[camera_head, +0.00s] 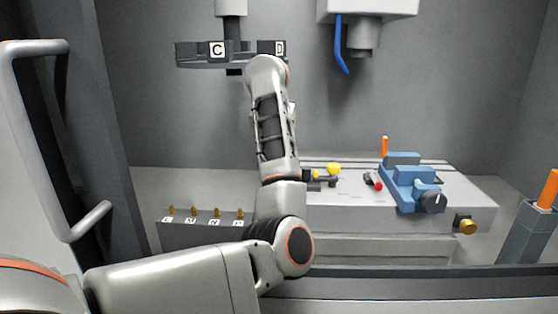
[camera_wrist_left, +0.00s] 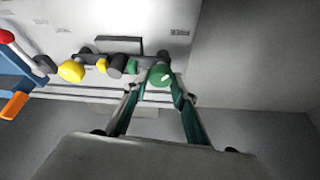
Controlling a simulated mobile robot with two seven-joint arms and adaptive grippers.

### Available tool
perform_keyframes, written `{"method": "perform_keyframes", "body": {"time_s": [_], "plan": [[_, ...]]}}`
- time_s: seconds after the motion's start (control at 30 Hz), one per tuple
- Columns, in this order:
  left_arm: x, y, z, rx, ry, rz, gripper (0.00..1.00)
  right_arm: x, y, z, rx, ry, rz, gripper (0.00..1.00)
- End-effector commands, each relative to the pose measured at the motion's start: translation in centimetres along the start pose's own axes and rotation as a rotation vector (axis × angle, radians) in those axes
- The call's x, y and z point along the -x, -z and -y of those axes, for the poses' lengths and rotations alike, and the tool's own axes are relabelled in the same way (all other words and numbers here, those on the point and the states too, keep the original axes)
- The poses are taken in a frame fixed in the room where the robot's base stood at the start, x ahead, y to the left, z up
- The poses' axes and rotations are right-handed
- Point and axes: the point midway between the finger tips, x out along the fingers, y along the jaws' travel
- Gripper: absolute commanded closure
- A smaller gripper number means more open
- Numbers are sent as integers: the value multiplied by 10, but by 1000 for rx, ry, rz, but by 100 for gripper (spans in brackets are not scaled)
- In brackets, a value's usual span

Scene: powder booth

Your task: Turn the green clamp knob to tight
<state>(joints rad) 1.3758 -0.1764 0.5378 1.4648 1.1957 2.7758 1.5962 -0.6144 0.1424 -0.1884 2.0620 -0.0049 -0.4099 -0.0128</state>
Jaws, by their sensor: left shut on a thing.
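The green clamp knob (camera_wrist_left: 160,73) shows in the left wrist view at the end of a dark clamp fixture (camera_wrist_left: 116,66), with a pale mark on its face. My left gripper (camera_wrist_left: 157,84) has its two teal fingers reaching up to the knob, one on each side, and is shut on it. Fingertip contact is partly hidden. In the head view my left arm hides the green knob and the gripper; part of the fixture (camera_head: 325,183) shows to the right of the arm. My right gripper is in neither view.
A yellow knob (camera_head: 333,169) and a red ball-ended lever (camera_head: 378,186) stand near the fixture. A blue vise (camera_head: 410,180) with an orange handle is on the grey table (camera_head: 350,213). A lettered tool carousel (camera_head: 200,52) hangs above. A rack with brass pegs (camera_head: 205,232) stands left.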

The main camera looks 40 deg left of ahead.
Motion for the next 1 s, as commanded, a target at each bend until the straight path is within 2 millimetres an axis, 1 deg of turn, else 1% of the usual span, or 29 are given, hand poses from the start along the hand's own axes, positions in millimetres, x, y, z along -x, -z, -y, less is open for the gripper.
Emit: {"method": "perform_keyframes", "body": {"time_s": [0.3, 0.5, 0.7, 1.0], "plan": [[0, 0, 1, -226, -96, 2, 96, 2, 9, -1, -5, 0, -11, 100], [0, 0, 2, -336, -142, 3, 96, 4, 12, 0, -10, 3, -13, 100], [-2, -1, 2, -404, -168, 5, 96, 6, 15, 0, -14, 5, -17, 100], [-4, -1, 2, -433, -180, 7, 96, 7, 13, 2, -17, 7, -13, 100]]}}
